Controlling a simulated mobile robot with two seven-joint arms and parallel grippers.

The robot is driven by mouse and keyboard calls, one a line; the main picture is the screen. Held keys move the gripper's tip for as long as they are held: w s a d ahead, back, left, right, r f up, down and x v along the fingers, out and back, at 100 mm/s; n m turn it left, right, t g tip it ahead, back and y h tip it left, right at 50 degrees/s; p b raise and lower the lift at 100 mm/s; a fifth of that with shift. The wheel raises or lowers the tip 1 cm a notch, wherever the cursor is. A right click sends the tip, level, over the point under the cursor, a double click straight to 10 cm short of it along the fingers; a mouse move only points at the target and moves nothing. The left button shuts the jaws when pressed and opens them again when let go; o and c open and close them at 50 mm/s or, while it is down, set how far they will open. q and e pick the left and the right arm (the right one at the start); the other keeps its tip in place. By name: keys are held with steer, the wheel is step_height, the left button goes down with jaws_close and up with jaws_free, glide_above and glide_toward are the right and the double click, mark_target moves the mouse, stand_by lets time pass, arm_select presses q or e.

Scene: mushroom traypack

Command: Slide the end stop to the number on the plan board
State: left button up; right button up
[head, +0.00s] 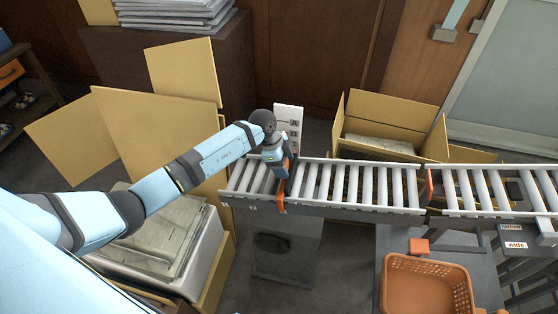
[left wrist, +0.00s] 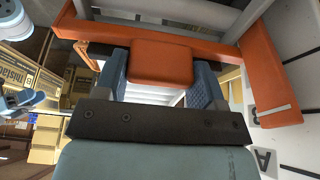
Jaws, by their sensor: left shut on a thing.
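The end stop is an orange bar across the left part of the roller conveyor (head: 340,208). Its front leg (head: 281,197) hangs over the near rail, just right of a small "2" mark. My left gripper (head: 280,178) is over the rollers. In the left wrist view the left gripper (left wrist: 165,85) is shut on the orange grip block (left wrist: 161,62) of the end stop (left wrist: 268,62). The white plan board (head: 289,118) stands behind the conveyor; an "A" shows on it, but I cannot read its number.
Another orange piece (head: 429,184) crosses at the joint with the right-hand conveyor (head: 490,212). An open carton (head: 388,112) stands behind. An orange basket (head: 427,262) is at the front right. The rollers between the orange pieces are clear.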

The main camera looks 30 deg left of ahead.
arm_select(q)
steer(key=shift+d, duration=0.2)
steer(key=o, duration=1.3)
steer(key=shift+d, duration=0.1)
steer(key=shift+r, duration=0.1)
steer(key=shift+a+r, duration=0.2)
steer(key=shift+a, duration=0.05)
steer(key=p+v, duration=0.1)
steer(key=v, duration=1.2)
steer(key=shift+r+p, duration=0.1)
steer(key=shift+p, duration=0.2)
